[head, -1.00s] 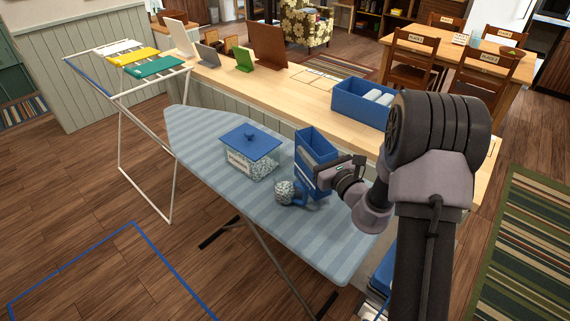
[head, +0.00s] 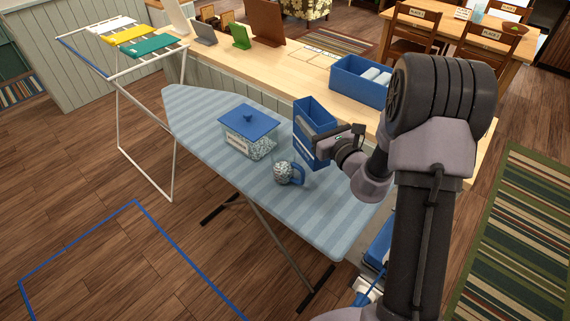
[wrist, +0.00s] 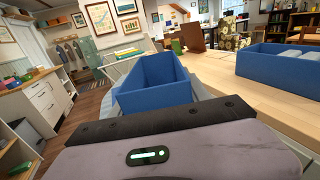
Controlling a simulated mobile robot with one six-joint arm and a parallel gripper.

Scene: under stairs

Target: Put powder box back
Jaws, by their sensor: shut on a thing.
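The powder box, a tall blue open-topped box (head: 309,150) with a pale label, is at the right part of the ironing board in the head view. My gripper (head: 326,142) is shut on its right side. The box is upright and seems slightly above the board; the gap is hard to judge. In the wrist view the box (wrist: 155,85) shows its open top and blue inner walls; its bottom is hidden. A clear container with a blue lid (head: 249,122) holds speckled powder. A clear cup with a blue handle (head: 287,173), filled with powder, stands in front of the box.
The striped ironing board (head: 190,115) stands beside a wooden counter (head: 288,80). A blue bin (head: 350,83) with white rolls sits on the counter, as do several propped boards. A white drying rack (head: 120,125) is at left. Blue tape (head: 80,237) outlines clear floor.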

